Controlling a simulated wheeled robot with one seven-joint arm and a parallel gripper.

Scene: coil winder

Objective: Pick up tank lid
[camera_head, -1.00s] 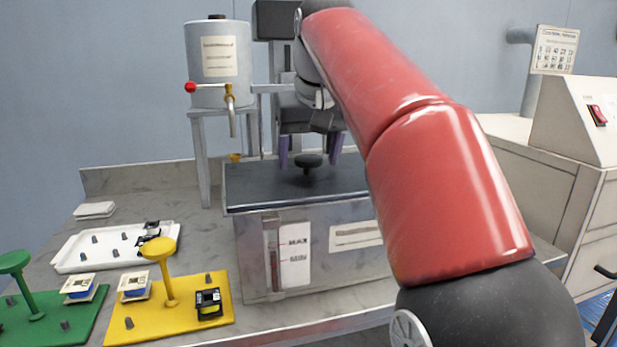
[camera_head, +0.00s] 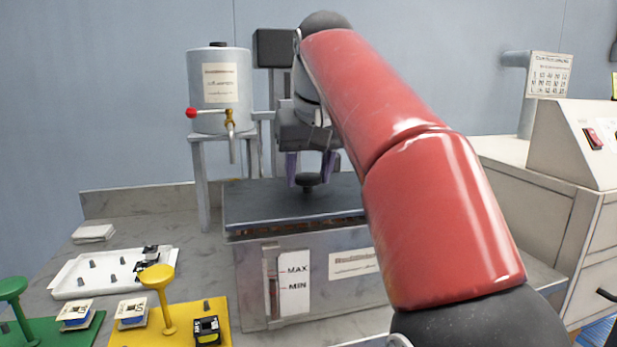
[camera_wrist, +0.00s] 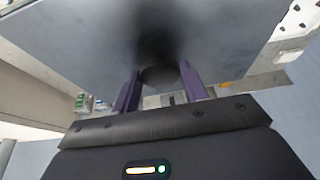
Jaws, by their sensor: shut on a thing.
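The tank lid (camera_head: 260,203) is a flat dark grey plate with a round black knob (camera_head: 308,181) in its middle. My gripper (camera_head: 309,180) has its purple fingers shut on the knob, one on each side. The lid is held slightly above the grey tank (camera_head: 300,262), with a dark gap showing below its front edge. In the wrist view the lid (camera_wrist: 90,40) fills the upper part, and the knob (camera_wrist: 159,73) lies between the fingers. The right end of the lid is hidden behind my arm in the head view.
A metal dispenser (camera_head: 219,90) with a red-handled tap stands on a frame behind the tank at left. A white tray (camera_head: 75,281), a yellow fixture (camera_head: 216,307) and a green fixture (camera_head: 85,327) lie left of the tank. A white cabinet (camera_head: 560,220) stands at right.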

